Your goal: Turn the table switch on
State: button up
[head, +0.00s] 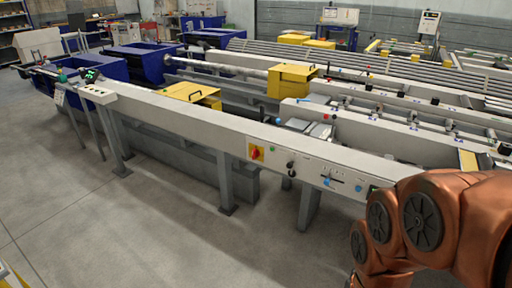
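My copper-coloured arm fills the lower right of the view, to the right of the switch. My gripper is out of the frame, so its opening and any hold are hidden.
A green button (270,156), a black knob (291,165) and a blue knob (326,182) sit right of the switch. Table legs (226,182) reach the floor. Grey floor (120,225) in front of the table is clear. Yellow housings (291,80) stand behind.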

aim_at(255, 153)
jog(key=u, duration=0.25)
jog(key=i, duration=0.7)
jog(key=u, duration=1.05)
jog(key=i, duration=0.5)
jog(key=u, duration=0.45)
